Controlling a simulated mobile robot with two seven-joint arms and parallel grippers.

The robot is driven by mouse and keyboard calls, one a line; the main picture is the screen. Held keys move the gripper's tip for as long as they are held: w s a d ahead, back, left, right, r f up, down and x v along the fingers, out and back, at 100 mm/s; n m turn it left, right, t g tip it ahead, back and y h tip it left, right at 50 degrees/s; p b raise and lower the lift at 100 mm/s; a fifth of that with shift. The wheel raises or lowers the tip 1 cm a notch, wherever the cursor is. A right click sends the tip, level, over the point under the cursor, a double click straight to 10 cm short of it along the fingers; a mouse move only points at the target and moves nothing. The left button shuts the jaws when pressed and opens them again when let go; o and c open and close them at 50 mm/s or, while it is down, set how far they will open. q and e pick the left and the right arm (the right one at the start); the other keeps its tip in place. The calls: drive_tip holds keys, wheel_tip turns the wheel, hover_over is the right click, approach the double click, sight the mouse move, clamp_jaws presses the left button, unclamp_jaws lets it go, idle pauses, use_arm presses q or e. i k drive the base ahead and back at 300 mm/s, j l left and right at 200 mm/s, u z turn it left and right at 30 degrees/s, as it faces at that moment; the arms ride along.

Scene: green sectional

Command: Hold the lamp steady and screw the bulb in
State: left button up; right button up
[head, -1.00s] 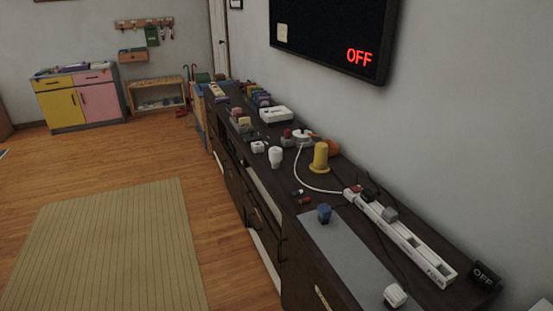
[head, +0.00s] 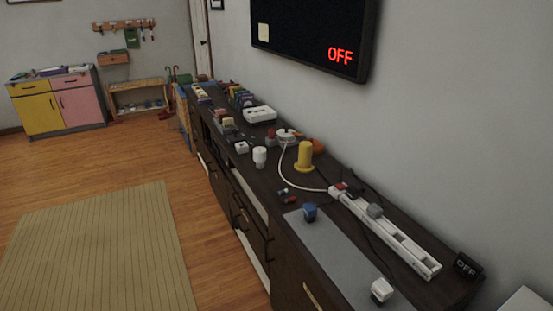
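A yellow lamp-like piece (head: 304,157) with a wide round foot stands upright on the long dark cabinet. I cannot tell from this distance whether its top has a socket. A white bulb-shaped object (head: 260,156) stands upright on the cabinet, left of the yellow piece and apart from it. A white cord curves close by the yellow piece to a power strip (head: 390,232). Neither of my grippers is in view.
The dark cabinet top holds a grey mat (head: 335,246) with a blue-topped piece (head: 310,211) and a white cube-like piece (head: 381,289). An OFF block (head: 467,264) stands at the right end. A wall screen (head: 315,35) reads OFF. The wooden floor and striped rug (head: 95,250) are clear.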

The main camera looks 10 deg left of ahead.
sight(303, 165)
drive_tip(key=u, duration=1.2)
drive_tip(key=i+u, duration=0.2)
drive_tip(key=i, duration=4.6)
drive_tip(key=i+z, duration=0.15)
drive_tip(key=z, duration=1.55)
